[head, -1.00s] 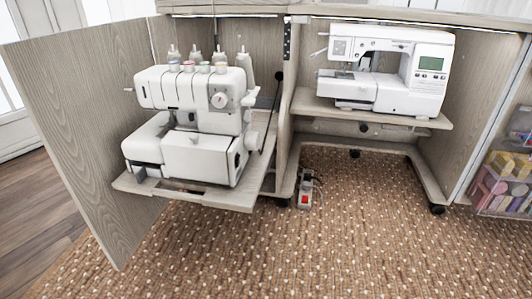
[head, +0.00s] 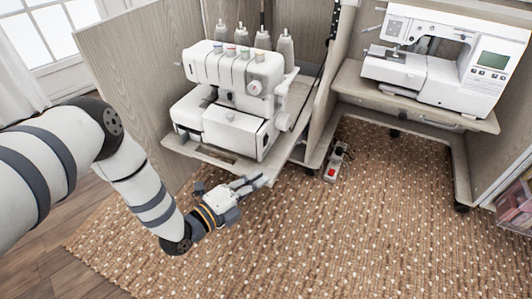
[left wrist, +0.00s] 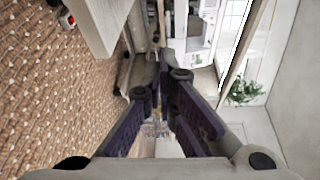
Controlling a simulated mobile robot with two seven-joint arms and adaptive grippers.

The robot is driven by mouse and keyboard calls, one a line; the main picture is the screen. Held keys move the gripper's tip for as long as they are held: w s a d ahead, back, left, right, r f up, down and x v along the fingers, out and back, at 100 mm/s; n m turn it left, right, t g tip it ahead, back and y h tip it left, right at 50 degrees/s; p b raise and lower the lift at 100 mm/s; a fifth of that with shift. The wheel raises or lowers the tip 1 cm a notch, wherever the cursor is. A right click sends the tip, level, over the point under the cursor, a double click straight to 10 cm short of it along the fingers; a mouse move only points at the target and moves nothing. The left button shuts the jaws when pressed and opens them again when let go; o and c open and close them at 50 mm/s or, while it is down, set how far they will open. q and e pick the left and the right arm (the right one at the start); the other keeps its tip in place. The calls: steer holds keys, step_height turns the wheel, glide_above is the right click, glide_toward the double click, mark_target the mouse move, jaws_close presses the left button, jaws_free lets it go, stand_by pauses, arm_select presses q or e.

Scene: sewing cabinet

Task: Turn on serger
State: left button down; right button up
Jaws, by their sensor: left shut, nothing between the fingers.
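The white serger (head: 235,95) stands on its pull-out shelf (head: 215,158) on the left side of the cabinet. Thread cones stand at its back, and a round dial shows on its upper right front. Its power switch cannot be made out. My left gripper (head: 252,181) is in front of and below the front edge of the serger shelf, over the carpet, apart from the serger. Its fingers are closed together and empty, and they also show in the left wrist view (left wrist: 166,68). My right gripper is not in view.
A white sewing machine (head: 440,60) sits on the right shelf (head: 420,95). A power strip with a red switch (head: 335,162) lies on the carpet (head: 300,230) below. The cabinet door (head: 140,80) stands open at left. Plastic drawers (head: 515,205) are at right. The carpet in front is clear.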

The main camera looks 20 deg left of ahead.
mark_target(267, 141)
arm_select(q)
steer(key=shift+w+a+r+m+t, duration=0.15)
steer(key=shift+w+r+m+t, duration=0.15)
steer(key=shift+w+r, duration=0.25)
